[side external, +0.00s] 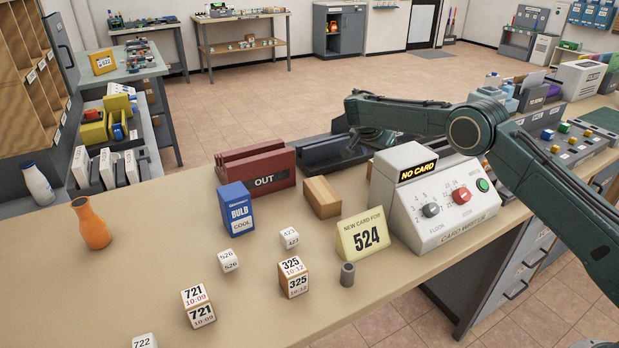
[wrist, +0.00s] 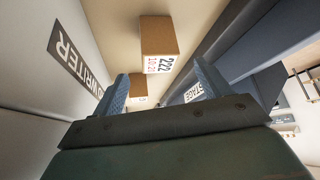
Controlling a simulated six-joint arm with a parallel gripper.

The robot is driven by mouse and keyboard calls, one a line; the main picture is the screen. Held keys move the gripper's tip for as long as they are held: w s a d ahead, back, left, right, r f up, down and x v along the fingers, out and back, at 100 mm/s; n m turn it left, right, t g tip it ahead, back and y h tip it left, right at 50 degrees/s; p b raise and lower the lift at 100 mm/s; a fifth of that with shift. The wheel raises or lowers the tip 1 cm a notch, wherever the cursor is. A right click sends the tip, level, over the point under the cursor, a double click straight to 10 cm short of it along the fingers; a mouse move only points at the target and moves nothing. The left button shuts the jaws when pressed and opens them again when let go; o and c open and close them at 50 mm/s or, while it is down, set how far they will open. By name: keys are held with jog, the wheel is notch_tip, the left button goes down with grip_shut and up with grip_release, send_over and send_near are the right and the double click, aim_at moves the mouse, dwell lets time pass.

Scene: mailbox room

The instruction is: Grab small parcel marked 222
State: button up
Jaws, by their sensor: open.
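The small parcel marked 222 (wrist: 158,36) is a brown box with a white label, seen in the wrist view ahead of my gripper (wrist: 160,78). The two fingers are apart, with nothing held between them. The parcel appears beyond the fingertips, roughly in line with the gap. In the side external view my arm reaches over behind the card writer, and its fingers cannot be made out clearly there.
The card writer (side external: 440,195) stands close by, reading NO CARD. A second brown box (wrist: 138,84) shows between the fingers.

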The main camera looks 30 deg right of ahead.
jog(key=shift+f, duration=0.45)
jog(key=shift+a+f+x, duration=0.1)
jog(key=shift+a+x, duration=0.05)
jog(key=shift+x, duration=1.4)
jog(key=shift+a+f+x, duration=0.1)
jog(key=shift+a+x, duration=0.05)
jog(key=shift+x, duration=1.4)
jog(key=shift+s, duration=0.15)
jog(key=c, duration=1.1)
jog(key=shift+r, duration=0.1)
jog(key=shift+r, duration=4.9)
